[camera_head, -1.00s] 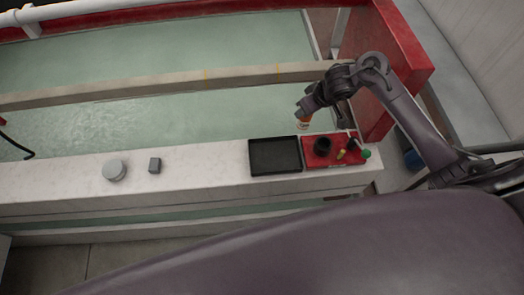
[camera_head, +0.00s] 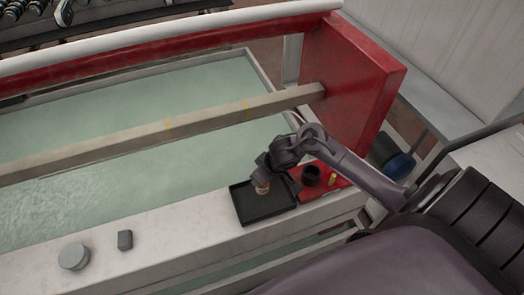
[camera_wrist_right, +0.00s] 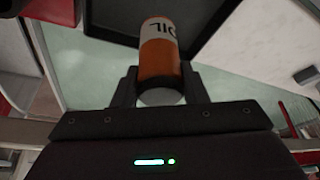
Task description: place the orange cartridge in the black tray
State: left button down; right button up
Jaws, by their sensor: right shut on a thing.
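The orange cartridge (camera_wrist_right: 160,55), orange with a white band lettered "OIL", is between the fingers of my right gripper (camera_wrist_right: 160,92) in the right wrist view. In the head view the right gripper (camera_head: 266,181) is shut on the cartridge (camera_head: 262,188) and holds it over the black tray (camera_head: 239,206). The tray is a shallow dark rectangle on the white ledge; it also shows behind the cartridge in the wrist view (camera_wrist_right: 110,22). I cannot tell whether the cartridge touches the tray floor. My left gripper is not in view.
A red mat (camera_head: 328,172) with a black cup (camera_head: 311,176) and a small yellow piece (camera_head: 333,179) lies right of the tray. A round grey lid (camera_head: 73,257) and a small grey block (camera_head: 125,240) sit on the ledge at left. A beam (camera_head: 120,142) spans the water basin behind.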

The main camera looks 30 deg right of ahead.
jog(key=shift+f, duration=0.9)
notch_tip(320, 180, down, 4)
jog(key=shift+f+b, duration=0.1)
jog(key=shift+b, duration=0.55)
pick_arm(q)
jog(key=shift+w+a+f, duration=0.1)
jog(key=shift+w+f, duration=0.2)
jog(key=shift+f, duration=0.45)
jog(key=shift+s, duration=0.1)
pick_arm(e)
jog(key=shift+f, duration=0.2)
jog(key=o, duration=1.1)
jog(key=shift+c, duration=0.2)
